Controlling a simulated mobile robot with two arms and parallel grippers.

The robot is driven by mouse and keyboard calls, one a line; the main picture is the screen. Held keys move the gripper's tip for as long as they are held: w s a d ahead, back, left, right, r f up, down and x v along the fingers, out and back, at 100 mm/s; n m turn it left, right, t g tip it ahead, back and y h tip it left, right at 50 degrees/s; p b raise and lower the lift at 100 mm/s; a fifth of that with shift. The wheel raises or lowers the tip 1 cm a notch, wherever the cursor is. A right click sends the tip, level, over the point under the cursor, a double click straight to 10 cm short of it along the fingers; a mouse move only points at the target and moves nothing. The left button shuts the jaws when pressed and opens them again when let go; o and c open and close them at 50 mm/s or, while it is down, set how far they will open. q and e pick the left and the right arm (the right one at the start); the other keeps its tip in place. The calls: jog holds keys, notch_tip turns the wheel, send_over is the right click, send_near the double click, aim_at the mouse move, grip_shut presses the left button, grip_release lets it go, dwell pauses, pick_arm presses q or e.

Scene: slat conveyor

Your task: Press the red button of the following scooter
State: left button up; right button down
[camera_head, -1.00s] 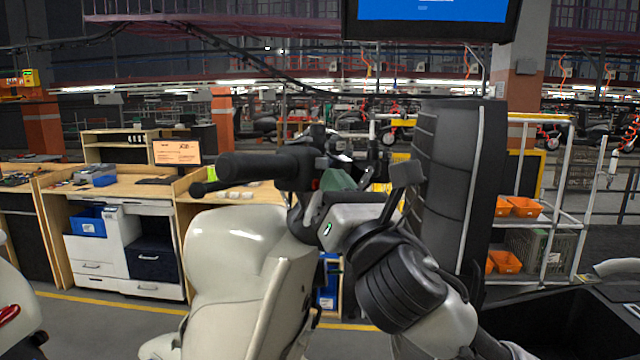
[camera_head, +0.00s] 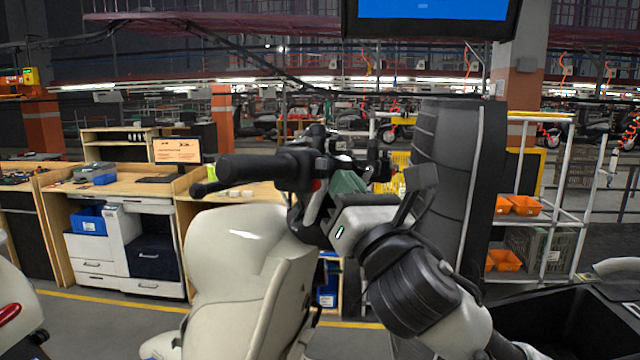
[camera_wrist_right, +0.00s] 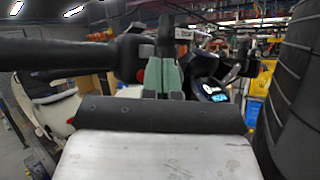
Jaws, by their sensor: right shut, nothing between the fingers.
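A cream-white scooter (camera_head: 235,260) stands in front of me, its black handlebar grip (camera_head: 255,166) pointing left. A small red button (camera_head: 316,184) shows on the switch housing at the inner end of that grip. My right gripper (camera_head: 347,182) is just right of the button, with its green fingers partly hidden behind the wrist. In the right wrist view its fingers (camera_wrist_right: 163,66) are together and empty, beside the handlebar grip (camera_wrist_right: 85,53) and switch housing. A lit display (camera_wrist_right: 212,90) is to their right. Contact with the button cannot be told. My left gripper is not in view.
A tall black ribbed column (camera_head: 455,190) stands close to the right of my right wrist. A wooden workbench (camera_head: 185,190) is behind the scooter. Part of another scooter with a red light (camera_head: 8,314) is at the left edge. A rack with orange bins (camera_head: 522,205) stands right.

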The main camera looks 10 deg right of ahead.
jog(key=s+d, duration=0.1)
jog(key=d, duration=0.1)
jog(key=s+d, duration=0.2)
jog(key=shift+r+p, duration=0.1)
jog(key=shift+p, duration=0.2)
dwell(0.6)
